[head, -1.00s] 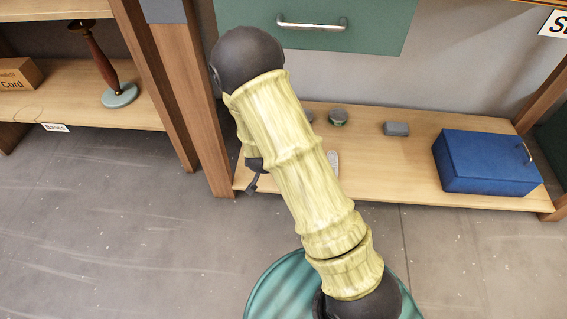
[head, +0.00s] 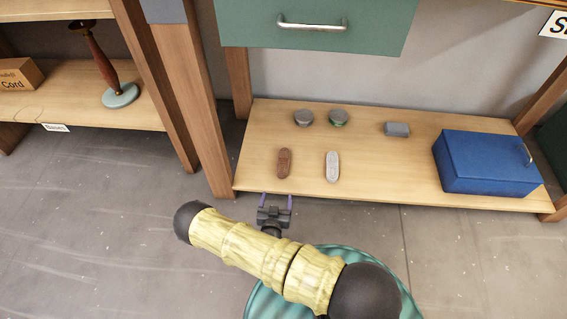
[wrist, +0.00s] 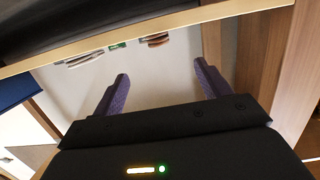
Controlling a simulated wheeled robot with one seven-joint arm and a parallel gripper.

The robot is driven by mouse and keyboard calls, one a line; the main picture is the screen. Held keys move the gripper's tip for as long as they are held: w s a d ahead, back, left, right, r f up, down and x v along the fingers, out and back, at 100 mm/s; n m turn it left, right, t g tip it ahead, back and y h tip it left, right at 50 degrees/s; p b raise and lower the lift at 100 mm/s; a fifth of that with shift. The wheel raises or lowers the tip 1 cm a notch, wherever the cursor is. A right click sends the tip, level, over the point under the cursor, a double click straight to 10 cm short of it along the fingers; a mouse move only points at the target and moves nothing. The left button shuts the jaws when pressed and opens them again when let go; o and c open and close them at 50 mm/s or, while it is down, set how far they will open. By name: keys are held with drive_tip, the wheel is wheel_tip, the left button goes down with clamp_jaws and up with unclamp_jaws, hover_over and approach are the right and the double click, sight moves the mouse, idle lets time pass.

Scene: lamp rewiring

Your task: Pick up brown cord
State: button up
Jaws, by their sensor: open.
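The brown cord (head: 284,163) is a small oblong coiled bundle on the left part of the low wooden shelf. In the wrist view a brown item (wrist: 155,40), which looks like the same cord, shows at the shelf edge, beyond my fingertips. My gripper (head: 277,200) is open and empty at the shelf's front edge, just short of the brown cord and apart from it. Its two purple fingers also show spread in the wrist view (wrist: 162,83). A white cord (head: 332,166) of similar shape lies to the right of the brown one.
Two round grey pieces, one plain (head: 303,118) and one with green (head: 339,117), sit behind the cords. A grey block (head: 397,129) and a blue box (head: 487,163) stand to the right. A green drawer (head: 315,24) hangs above. A wooden post (head: 187,100) rises at the left.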

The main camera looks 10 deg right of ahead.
drive_tip(key=shift+s, duration=0.1)
drive_tip(key=shift+f, duration=0.1)
drive_tip(key=b, duration=0.6)
approach(283, 165)
drive_tip(key=w, duration=0.1)
drive_tip(key=w+f, duration=0.1)
drive_tip(key=w+d, duration=0.1)
drive_tip(key=shift+w+f, duration=0.4)
drive_tip(key=shift+w+r, duration=0.15)
drive_tip(key=shift+w, duration=0.1)
drive_tip(key=b+x, duration=0.3)
drive_tip(key=x, duration=0.2)
drive_tip(key=shift+d+b, duration=0.15)
drive_tip(key=shift+b, duration=0.2)
drive_tip(key=shift+w, duration=0.15)
drive_tip(key=shift+d, duration=0.1)
